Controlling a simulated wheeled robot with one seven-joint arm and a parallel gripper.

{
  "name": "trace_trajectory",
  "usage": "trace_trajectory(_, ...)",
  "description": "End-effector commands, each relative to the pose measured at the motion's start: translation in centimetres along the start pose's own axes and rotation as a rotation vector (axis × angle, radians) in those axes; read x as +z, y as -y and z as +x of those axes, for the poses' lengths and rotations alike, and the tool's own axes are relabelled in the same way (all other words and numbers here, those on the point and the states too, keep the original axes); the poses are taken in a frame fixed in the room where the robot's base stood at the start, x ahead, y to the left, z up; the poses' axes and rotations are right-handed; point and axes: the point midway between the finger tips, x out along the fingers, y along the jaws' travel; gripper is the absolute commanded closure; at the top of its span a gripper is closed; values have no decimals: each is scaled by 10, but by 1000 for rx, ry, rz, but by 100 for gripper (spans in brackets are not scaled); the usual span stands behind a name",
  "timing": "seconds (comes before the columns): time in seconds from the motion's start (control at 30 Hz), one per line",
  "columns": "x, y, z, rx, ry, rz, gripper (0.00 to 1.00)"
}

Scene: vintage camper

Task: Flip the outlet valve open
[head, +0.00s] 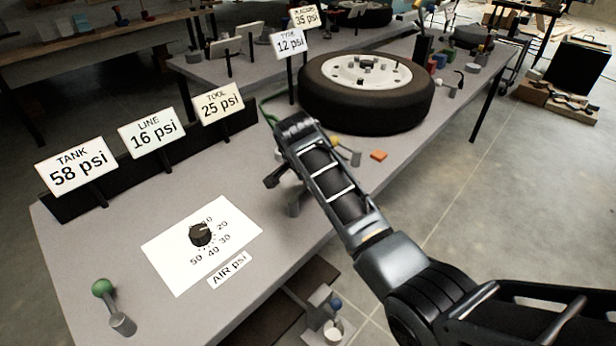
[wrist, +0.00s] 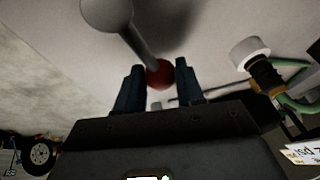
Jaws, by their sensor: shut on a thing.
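In the wrist view a lever with a red ball knob (wrist: 160,73) runs up to a round grey post (wrist: 106,12). I take it for the outlet valve, but no label on it shows. My gripper (wrist: 159,86) has its two dark fingers on either side of the red knob and is shut on it. The lever's exact angle cannot be told.
A green-knobbed lever (head: 103,288) stands at the front left and a yellow-knobbed lever (head: 334,142) beyond my arm. A pressure dial (head: 201,234), gauge signs (head: 151,132) and a tyre (head: 366,95) are on the bench. A green hose (wrist: 295,102) shows in the wrist view.

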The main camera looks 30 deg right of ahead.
Motion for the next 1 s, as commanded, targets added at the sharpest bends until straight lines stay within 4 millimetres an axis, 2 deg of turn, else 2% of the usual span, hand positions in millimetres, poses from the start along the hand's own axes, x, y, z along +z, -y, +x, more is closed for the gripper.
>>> trace_trajectory(0.27, -1, -2, 0, 5, -1, 4, 100)
trace_trajectory(0.3, -2, -2, 0, 5, -1, 4, 62)
trace_trajectory(0.53, -1, -1, 0, 4, -1, 2, 40)
trace_trajectory(0.83, 0, 0, -2, 2, 0, 1, 38)
trace_trajectory(1.0, 0, 1, -21, -2, -1, 1, 38)
